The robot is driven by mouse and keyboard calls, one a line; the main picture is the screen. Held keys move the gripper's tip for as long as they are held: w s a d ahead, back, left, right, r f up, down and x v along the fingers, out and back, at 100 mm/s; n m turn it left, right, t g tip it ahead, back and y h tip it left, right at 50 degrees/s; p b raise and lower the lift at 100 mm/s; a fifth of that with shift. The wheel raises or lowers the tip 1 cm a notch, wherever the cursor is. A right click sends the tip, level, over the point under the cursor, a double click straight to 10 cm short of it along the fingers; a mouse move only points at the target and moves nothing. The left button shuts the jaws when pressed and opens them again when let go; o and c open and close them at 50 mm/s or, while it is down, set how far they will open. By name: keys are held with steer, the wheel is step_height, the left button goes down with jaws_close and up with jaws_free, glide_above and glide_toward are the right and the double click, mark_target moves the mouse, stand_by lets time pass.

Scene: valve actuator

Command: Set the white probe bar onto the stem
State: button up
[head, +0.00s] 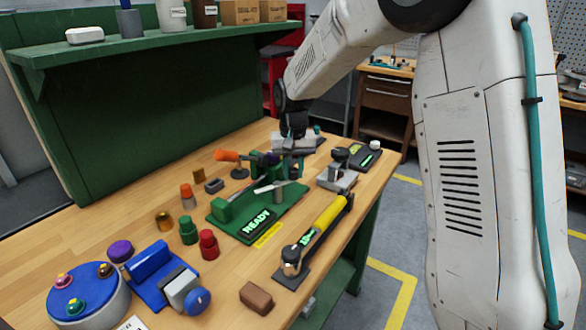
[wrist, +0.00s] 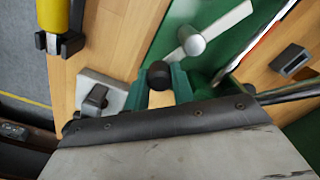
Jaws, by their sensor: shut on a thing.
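The white probe bar (head: 270,187) is a thin flat bar above the green fixture (head: 225,222), and it also shows in the wrist view (wrist: 232,20). A short grey stem (head: 278,196) rises from the fixture at the bar. In the wrist view the rounded stem (wrist: 193,45) overlaps the bar's middle; I cannot tell whether the bar is seated on it. In the head view, my wrist and tools partly hide the fingers.
A yellow-and-black tool (head: 325,218) lies right of the fixture. A grey block with a black knob (head: 337,178) stands behind it. An orange-handled tool (head: 228,156) is left of my wrist. Coloured knobs and a blue vise (head: 150,265) crowd the front left.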

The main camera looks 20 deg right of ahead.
steer(key=s+m, duration=0.1)
steer(key=m, duration=0.2)
steer(key=shift+s, duration=0.2)
steer(key=shift+s+a+m, duration=0.35)
steer(key=shift+s+m, duration=0.25)
steer(key=shift+m, duration=1.05)
steer(key=shift+s+a+m, duration=0.3)
steer(key=shift+s+m, duration=0.25)
steer(key=shift+m, duration=1.15)
steer(key=shift+s+a+m, duration=0.35)
steer(key=shift+s+m, duration=0.25)
steer(key=shift+m, duration=1.05)
steer(key=o, duration=1)
steer(key=shift+a, duration=0.15)
